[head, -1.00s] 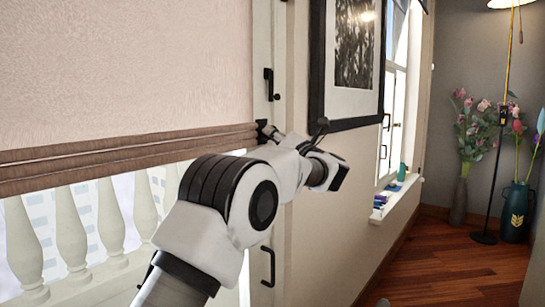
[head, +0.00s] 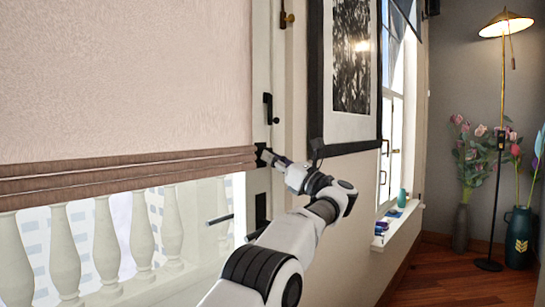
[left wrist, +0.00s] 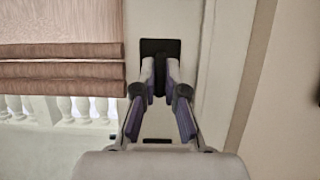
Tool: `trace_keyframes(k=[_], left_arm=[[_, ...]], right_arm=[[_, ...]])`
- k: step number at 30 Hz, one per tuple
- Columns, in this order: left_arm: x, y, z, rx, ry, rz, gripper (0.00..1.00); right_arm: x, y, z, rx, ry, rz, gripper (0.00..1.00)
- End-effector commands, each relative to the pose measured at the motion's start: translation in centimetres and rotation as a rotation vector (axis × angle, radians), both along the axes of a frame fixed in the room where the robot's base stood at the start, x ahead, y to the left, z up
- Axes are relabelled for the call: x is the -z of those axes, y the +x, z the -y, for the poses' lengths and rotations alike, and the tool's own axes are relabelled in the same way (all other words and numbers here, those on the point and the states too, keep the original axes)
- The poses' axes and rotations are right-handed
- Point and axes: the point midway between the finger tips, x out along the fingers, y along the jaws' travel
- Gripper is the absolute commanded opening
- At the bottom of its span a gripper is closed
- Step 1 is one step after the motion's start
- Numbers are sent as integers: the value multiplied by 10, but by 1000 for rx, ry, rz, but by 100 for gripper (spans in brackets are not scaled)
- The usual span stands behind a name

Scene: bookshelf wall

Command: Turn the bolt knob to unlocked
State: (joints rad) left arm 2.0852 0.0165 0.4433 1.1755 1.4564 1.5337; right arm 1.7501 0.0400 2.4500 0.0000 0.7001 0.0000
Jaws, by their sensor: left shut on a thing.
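The bolt's black plate (left wrist: 171,45) is on the cream door frame, just right of the blind's lower edge. It also shows in the head view (head: 261,155). The dark bolt knob (left wrist: 160,82) stands out from the plate, between my left fingertips. My left gripper (left wrist: 160,72) is shut on it, one finger on each side. In the head view my left gripper (head: 268,156) reaches the plate from the right. The fingers hide the knob's sides, so its exact turn is hard to tell. My right gripper is not in view.
A black handle (head: 268,108) is above the bolt and a lever handle (head: 219,219) below it. A pleated blind (head: 120,170) hangs left. A framed picture (head: 352,75) juts from the wall close to the arm. Vases and a lamp (head: 505,24) stand far right.

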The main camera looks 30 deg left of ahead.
Motion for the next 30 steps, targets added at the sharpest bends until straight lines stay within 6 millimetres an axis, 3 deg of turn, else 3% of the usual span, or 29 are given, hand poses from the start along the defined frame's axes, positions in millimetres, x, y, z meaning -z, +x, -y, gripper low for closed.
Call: trace_keyframes(k=[15, 16, 18, 26, 30], left_arm=[[0, 0, 0, 1, -2, 23, 0], [0, 0, 0, 1, -2, 23, 17], [0, 0, 0, 1, -2, 22, 35], [0, 0, 0, 1, -2, 22, 35], [3, 0, 10, 3, -2, 20, 35]], right_arm=[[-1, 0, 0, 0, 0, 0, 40], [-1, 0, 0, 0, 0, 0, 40], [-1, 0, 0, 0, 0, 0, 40], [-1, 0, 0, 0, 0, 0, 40], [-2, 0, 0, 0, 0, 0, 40]])
